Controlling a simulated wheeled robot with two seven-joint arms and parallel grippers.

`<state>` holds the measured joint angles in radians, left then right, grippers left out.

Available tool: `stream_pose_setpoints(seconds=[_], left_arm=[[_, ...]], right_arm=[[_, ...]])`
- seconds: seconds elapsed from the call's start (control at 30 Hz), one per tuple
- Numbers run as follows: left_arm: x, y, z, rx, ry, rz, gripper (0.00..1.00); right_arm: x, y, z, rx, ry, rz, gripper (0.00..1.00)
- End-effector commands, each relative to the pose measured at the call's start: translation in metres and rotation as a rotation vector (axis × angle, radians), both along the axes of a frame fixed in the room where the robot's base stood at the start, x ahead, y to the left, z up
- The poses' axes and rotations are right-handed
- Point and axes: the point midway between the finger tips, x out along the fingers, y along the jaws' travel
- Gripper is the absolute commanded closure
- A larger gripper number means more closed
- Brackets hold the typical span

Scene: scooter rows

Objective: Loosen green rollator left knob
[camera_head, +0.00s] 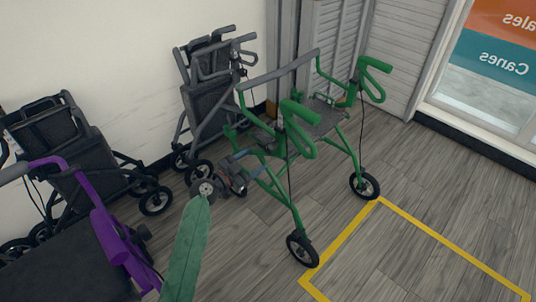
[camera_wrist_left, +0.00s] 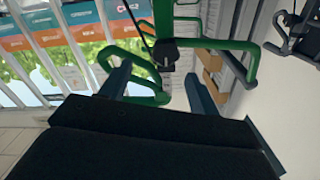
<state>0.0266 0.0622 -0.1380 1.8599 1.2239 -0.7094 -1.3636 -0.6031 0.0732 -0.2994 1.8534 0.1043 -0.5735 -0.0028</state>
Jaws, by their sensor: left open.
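The green rollator (camera_head: 322,118) stands unfolded on the wood floor in the middle of the head view, with its green handles and grey seat. Its frame also shows upside down in the left wrist view (camera_wrist_left: 236,66). A dark knob-like part (camera_wrist_left: 165,52) on the frame appears in that view, beyond and between my two fingers. I cannot clearly pick it out in the head view. My left gripper (camera_head: 240,168) is beside the near left side of the frame; its fingers (camera_wrist_left: 160,84) are apart with nothing held between them. My right gripper is not in view.
A folded grey rollator (camera_head: 210,100) stands by the wall behind. A purple rollator (camera_head: 108,235) and a dark one (camera_head: 75,150) stand at left. Yellow tape (camera_head: 340,245) marks open floor at right. A storefront window (camera_head: 490,80) is at far right.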

Motion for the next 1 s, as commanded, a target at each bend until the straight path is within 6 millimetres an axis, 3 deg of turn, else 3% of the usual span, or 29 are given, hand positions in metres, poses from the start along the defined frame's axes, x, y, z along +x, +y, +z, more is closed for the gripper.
stream_pose_setpoints(seconds=[0.17,0.6,1.0], left_arm=[[0.012,-0.002,0.004,-0.011,-0.025,0.012,0.38],[0.051,-0.041,0.004,-0.011,-0.024,0.011,0.38],[0.063,-0.054,0.003,-0.008,-0.024,0.011,0.38]], right_arm=[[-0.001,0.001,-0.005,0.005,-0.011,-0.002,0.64],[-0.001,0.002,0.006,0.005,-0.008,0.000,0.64],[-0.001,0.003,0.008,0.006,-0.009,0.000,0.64]])
